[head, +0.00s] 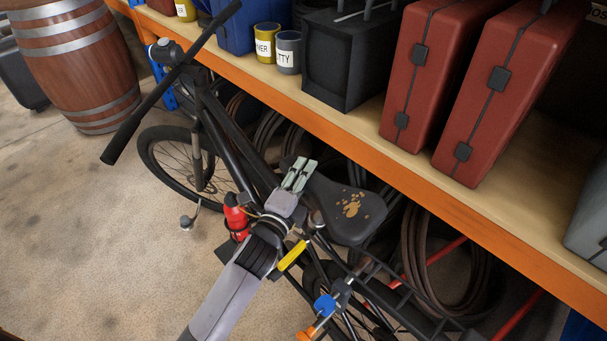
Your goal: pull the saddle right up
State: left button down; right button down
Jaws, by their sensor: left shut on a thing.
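The dark saddle (345,210) with tan worn patches sits on the bicycle beside the shelf. My left gripper (299,174) reaches in from the bottom and lies over the front part of the saddle. Its two pale fingers are close together, shut on the saddle near its nose. The fingers hide part of the nose, and my wrist hides much of the frame below. A yellow lever (293,255) shows just below the saddle, beside my wrist. The saddle's post is mostly hidden. My right gripper is not in view.
The bicycle's handlebar (167,84) sticks out at upper left. An orange-edged shelf (487,220) runs close behind, with red cases (490,95), a black box (345,60) and tins. A red bottle (236,217) is on the frame. Floor at left is clear before a barrel (75,60).

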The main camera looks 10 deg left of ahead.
pick_arm(q)
jog(key=d+r+p, duration=0.1)
jog(key=r+p, duration=0.2)
jog(key=s+r+p, duration=0.1)
jog(key=r+p, duration=0.2)
jog(key=r, duration=0.1)
jog(key=d+r+p, duration=0.1)
jog(key=r+p, duration=0.3)
jog(key=shift+s+d, duration=0.3)
jog(key=shift+d, duration=0.05)
jog(key=c, duration=1.4)
grip_release()
jog(key=shift+o, duration=1)
jog(key=shift+f, duration=0.1)
jog(key=shift+s+f, duration=0.1)
jog(key=s+a, duration=0.2)
jog(key=s, duration=0.9)
jog(key=shift+s+a, duration=0.15)
jog(key=shift+s, duration=0.2)
